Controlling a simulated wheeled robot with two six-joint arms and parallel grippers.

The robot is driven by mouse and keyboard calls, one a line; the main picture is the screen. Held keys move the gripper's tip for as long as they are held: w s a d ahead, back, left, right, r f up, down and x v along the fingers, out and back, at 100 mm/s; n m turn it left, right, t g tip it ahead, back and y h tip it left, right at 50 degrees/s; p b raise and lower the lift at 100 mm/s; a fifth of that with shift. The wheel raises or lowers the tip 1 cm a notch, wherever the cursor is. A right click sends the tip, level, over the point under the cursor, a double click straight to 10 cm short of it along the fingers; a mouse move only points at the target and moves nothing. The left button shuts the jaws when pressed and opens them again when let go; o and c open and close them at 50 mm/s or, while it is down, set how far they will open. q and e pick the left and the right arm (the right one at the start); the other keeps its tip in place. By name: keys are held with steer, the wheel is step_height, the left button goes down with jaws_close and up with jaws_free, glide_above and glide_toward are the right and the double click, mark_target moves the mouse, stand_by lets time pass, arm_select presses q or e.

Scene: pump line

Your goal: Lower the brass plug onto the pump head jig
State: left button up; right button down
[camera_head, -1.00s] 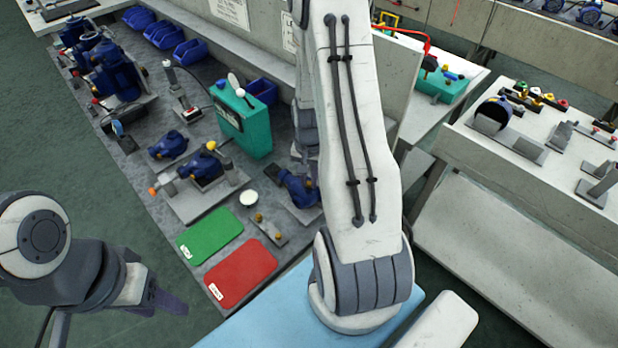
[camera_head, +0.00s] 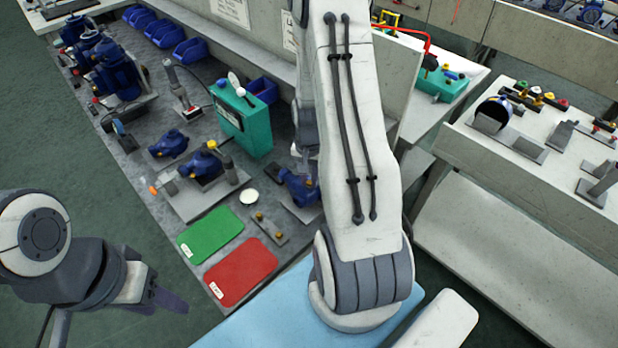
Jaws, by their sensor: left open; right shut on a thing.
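A blue pump head (camera_head: 297,187) sits on a grey plate (camera_head: 303,213) on the bench, partly covered by my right arm; it looks like the pump head jig. My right gripper (camera_head: 298,152) shows only in part, just above and behind that pump head, beside my large arm link. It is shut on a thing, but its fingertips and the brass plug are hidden. Whether the plug touches the jig cannot be told. My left gripper (camera_head: 170,300) is open and empty over the floor, left of the bench, far from the jig.
A small plate with brass pieces (camera_head: 262,226) lies left of the jig, near a white round disc (camera_head: 248,197). A green mat (camera_head: 210,234) and a red mat (camera_head: 241,272) lie in front. A teal box (camera_head: 243,122) and another pump fixture (camera_head: 196,203) stand further back.

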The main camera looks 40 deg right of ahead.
steer(key=shift+f, duration=0.25)
jaws_free()
stand_by(0.6)
steer(key=shift+r, duration=0.1)
step_height(320, 180, up, 9)
steer(key=p, duration=0.7)
stand_by(0.5)
stand_by(0.4)
